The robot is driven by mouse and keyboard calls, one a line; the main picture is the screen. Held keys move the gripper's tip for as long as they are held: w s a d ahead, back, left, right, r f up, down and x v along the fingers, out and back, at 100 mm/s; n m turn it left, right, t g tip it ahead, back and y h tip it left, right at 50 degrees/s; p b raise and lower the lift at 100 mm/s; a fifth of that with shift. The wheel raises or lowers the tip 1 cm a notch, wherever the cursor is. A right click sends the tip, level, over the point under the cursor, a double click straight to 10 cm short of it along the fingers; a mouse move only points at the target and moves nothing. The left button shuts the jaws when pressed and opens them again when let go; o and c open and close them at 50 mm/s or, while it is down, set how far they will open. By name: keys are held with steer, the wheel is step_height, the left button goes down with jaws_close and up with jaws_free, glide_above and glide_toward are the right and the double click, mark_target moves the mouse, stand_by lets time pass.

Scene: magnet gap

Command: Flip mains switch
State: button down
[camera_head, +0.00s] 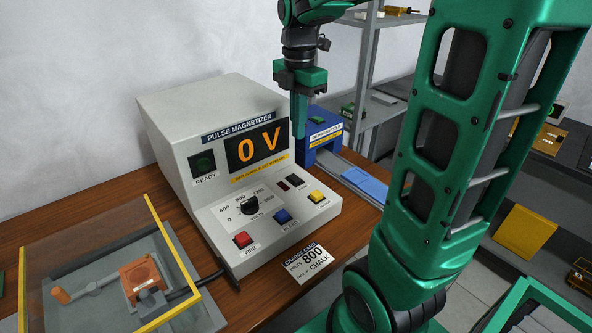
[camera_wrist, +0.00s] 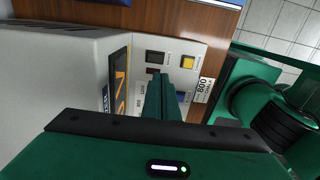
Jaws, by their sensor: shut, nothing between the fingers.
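The pulse magnetizer (camera_head: 195,122) is a pale grey console on the wooden bench, its display (camera_head: 256,148) reading 0 V. On its sloped panel a small black switch (camera_head: 294,181) sits beside a dark red piece (camera_head: 283,185); their labels are too small to read. The wrist view also shows the black switch (camera_wrist: 156,57) and the dark red piece (camera_wrist: 153,71). My gripper (camera_head: 298,134) is shut and empty, pointing down in front of the display, above the panel and apart from the switch. In the wrist view its fingers (camera_wrist: 160,82) cover part of the panel.
The panel also has a yellow button (camera_head: 316,196), a blue button (camera_head: 281,215), a red button (camera_head: 243,239) and a black dial (camera_head: 249,207). A charge card (camera_head: 307,262) lies in front. A yellow-edged clear cover (camera_head: 176,252) stands left; a blue gaussmeter (camera_head: 322,146) stands behind right.

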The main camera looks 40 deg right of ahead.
mark_target(298, 180)
step_height(298, 180, down, 14)
steer(key=shift+r, duration=0.2)
steer(key=shift+s+f, duration=0.1)
steer(key=shift+f, duration=0.05)
stand_by(0.7)
